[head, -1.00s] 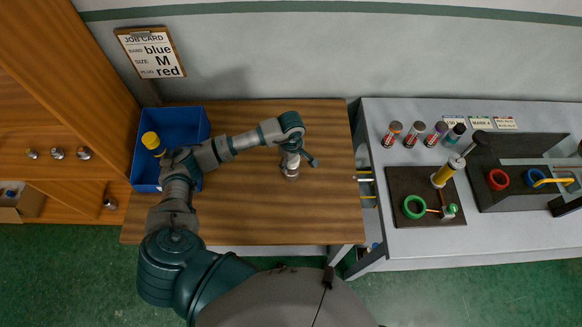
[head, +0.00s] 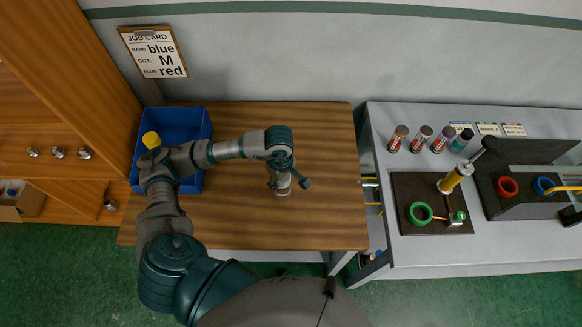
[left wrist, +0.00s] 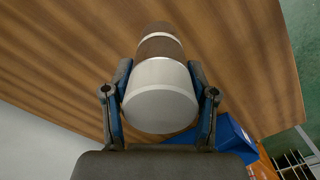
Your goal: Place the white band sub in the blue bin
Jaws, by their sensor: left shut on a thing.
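The white band sub (left wrist: 160,97) is in my left gripper (left wrist: 160,75) in the left wrist view, a finger on each side of its pale end. A brown section and a pale ring show beyond that end. In the head view the sub (head: 283,189) hangs below my left gripper (head: 286,174), over the right part of the wooden table; I cannot tell its height above the top. The blue bin (head: 192,117) stands at the table's back left, apart from the sub, its front partly hidden by my arm. Its wall also shows in the left wrist view (left wrist: 236,136). My right gripper is out of view.
A yellow-topped item (head: 151,140) shows at the bin's left side. The wooden table (head: 320,130) is clear around the sub. A job card (head: 154,53) hangs on the wall.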

